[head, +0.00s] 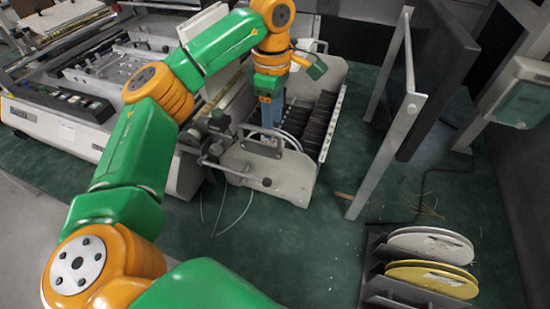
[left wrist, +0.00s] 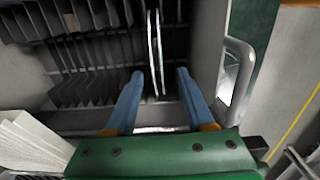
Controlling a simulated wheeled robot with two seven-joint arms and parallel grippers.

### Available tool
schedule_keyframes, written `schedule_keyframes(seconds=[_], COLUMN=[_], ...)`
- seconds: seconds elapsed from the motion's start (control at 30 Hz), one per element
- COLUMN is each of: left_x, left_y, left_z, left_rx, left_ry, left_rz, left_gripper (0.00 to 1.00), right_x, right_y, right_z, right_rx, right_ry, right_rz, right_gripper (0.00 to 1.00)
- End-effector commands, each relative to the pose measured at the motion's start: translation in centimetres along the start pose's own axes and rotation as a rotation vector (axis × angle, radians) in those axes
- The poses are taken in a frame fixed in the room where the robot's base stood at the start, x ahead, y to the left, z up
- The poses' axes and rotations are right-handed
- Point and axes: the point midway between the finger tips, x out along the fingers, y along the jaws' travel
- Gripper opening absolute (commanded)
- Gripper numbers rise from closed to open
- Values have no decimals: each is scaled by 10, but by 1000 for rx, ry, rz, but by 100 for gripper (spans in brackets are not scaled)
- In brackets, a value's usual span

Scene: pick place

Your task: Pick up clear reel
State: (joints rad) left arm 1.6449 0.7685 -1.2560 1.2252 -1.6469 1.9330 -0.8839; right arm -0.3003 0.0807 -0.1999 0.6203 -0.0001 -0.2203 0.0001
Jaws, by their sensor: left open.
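My left gripper (head: 267,112) points down into the slotted rack of the machine in the head view. In the left wrist view its two blue fingers (left wrist: 160,75) are spread apart. A thin pale reel, seen edge-on (left wrist: 154,45), stands upright in the rack, between and beyond the fingertips. It looks like the clear reel; I see no finger pressing on it. In the head view the reel is mostly hidden by the gripper and the rack's side plate. My right gripper is not in view.
The rack's dark dividers (head: 318,118) stand close beside the gripper. A grey side plate with a curved handle (left wrist: 236,75) is to the right in the wrist view. A white reel (head: 430,243) and a yellow reel (head: 432,278) sit in a separate holder. Green surface (head: 300,250) is mostly clear.

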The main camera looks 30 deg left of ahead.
Motion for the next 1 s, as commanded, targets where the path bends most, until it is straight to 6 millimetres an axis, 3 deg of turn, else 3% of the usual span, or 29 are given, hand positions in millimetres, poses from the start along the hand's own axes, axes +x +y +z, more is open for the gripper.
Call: schedule_keyframes(seconds=[0.4,0.63,0.67,0.8,0.87,1.0], left_x=[65,70,70,70,70,70], left_y=[2,3,3,3,3,3], left_z=[0,0,0,0,0,0], left_rx=[-2,-1,-1,-1,-1,0], left_ry=[2,0,0,0,0,0], left_rz=[-3,1,1,0,0,0], left_gripper=[54,54,51,13,0,0], right_x=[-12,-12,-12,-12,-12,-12], right_y=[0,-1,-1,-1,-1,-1], right_z=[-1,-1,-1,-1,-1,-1], right_rx=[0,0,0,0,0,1], right_ry=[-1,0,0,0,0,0], right_rz=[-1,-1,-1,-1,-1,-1], right_gripper=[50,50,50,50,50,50])
